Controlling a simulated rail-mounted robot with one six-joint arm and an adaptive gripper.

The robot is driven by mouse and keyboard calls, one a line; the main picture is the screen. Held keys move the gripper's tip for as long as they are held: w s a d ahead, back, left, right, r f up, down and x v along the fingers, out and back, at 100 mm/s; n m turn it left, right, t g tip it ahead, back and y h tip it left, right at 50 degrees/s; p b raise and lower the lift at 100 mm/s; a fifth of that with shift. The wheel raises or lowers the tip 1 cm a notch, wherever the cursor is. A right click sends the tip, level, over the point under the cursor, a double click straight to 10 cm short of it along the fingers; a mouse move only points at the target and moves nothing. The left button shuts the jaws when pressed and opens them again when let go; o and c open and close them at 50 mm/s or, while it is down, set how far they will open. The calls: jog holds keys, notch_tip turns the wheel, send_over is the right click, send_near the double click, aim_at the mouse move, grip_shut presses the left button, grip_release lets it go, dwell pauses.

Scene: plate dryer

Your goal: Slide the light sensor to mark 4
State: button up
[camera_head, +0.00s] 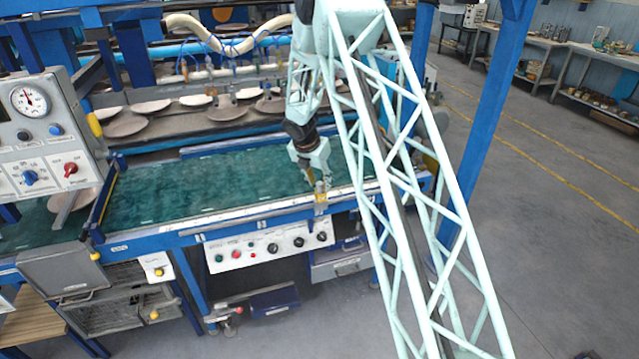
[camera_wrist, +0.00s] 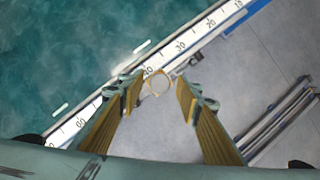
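The light sensor (camera_head: 320,197) shows as a small yellowish piece on the front rail of the green belt in the head view. In the head view my gripper (camera_head: 313,177) points down just above the sensor. The ruler reads 30 up-right of the ring and 60 down-left; a number near the ring is partly hidden.
The green belt (camera_head: 220,185) lies behind the rail. A control panel (camera_head: 268,247) with knobs sits below it. Plates (camera_head: 227,113) lie on the machine behind. A gauge box (camera_head: 45,135) stands at left; a blue post (camera_head: 487,120) rises at right.

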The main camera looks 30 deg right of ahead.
dwell(0.3)
grip_shut()
jog(key=shift+d, duration=0.2)
